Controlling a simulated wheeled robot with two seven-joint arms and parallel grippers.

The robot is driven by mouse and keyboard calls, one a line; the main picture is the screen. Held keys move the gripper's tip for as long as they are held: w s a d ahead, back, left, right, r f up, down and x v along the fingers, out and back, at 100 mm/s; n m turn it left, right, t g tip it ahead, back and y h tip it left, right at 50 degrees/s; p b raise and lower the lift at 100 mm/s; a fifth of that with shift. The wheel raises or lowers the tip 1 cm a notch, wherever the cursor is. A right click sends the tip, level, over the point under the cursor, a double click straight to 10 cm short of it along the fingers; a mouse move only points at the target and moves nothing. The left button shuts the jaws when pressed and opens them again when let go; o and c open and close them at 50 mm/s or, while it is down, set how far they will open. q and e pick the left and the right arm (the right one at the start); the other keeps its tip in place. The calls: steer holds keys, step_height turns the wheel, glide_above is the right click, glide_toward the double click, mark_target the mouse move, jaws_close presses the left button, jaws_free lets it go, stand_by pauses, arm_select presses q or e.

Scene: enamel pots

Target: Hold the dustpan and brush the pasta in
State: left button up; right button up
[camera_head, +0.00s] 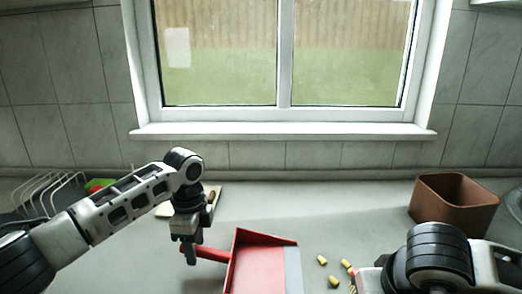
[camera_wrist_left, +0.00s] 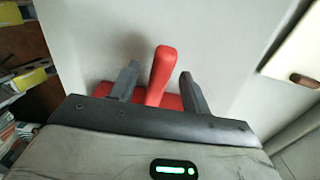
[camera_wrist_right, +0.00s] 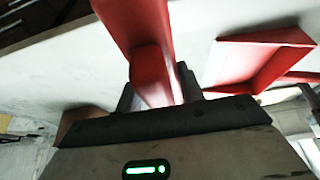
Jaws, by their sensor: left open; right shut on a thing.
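The red dustpan (camera_head: 262,262) lies on the counter in front, its handle (camera_head: 212,254) pointing left and its pale lip facing right. My left gripper (camera_head: 190,256) is at the handle's end. In the left wrist view the handle (camera_wrist_left: 161,72) stands between its open fingers (camera_wrist_left: 158,75), with gaps beside it. Several yellow pasta pieces (camera_head: 322,259) lie right of the dustpan. My right gripper (camera_wrist_right: 157,82) is shut on a red brush (camera_wrist_right: 140,30). In the head view my right arm mostly hides the brush and that gripper. The right wrist view also shows the dustpan (camera_wrist_right: 258,60).
A wire dish rack (camera_head: 48,192) is at the far left. A cutting board (camera_head: 212,190) lies behind my left gripper. The counter between board and pot is clear.

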arm_select(q)
steer(key=shift+f, duration=1.7)
steer(key=c, duration=1)
